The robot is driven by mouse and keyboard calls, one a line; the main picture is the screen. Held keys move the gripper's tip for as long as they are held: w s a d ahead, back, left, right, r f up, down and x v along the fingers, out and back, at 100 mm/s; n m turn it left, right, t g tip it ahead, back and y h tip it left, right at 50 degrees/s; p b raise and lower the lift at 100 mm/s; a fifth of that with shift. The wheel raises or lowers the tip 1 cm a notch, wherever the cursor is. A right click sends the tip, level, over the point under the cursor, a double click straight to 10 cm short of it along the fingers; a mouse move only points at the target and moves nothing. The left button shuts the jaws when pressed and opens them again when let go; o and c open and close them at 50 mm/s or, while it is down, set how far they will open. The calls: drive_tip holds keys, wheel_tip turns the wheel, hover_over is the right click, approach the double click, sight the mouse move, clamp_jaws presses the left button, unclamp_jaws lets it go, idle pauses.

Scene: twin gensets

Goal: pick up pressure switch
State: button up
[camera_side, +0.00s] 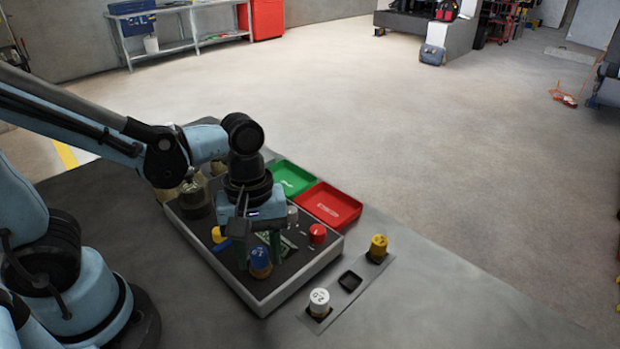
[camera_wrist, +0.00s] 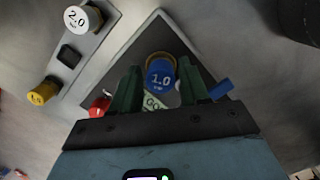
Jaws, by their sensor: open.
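A blue-capped pressure switch (camera_side: 260,256) with a brass-coloured body stands in the grey tray (camera_side: 297,297). In the wrist view its blue top (camera_wrist: 161,78) reads 1.0 and shows between the two green fingers. My gripper (camera_side: 261,242) is open and points down at it; it also shows in the wrist view (camera_wrist: 160,68). Whether the fingers touch the switch I cannot tell. A white-capped switch (camera_side: 320,300), marked 2.0, and a yellow-capped one (camera_side: 378,246) stand on a plate beside the tray.
An empty dark square recess (camera_side: 350,281) lies between the white and yellow switches. A green bin (camera_side: 292,178) and a red bin (camera_side: 332,205) stand behind the tray. A blue and yellow item (camera_side: 217,235) lies left of my gripper. The table's right front is clear.

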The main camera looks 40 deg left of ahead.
drive_tip(key=shift+f, duration=0.35)
drive_tip(key=shift+c, duration=0.4)
clamp_jaws()
drive_tip(key=shift+r, duration=0.2)
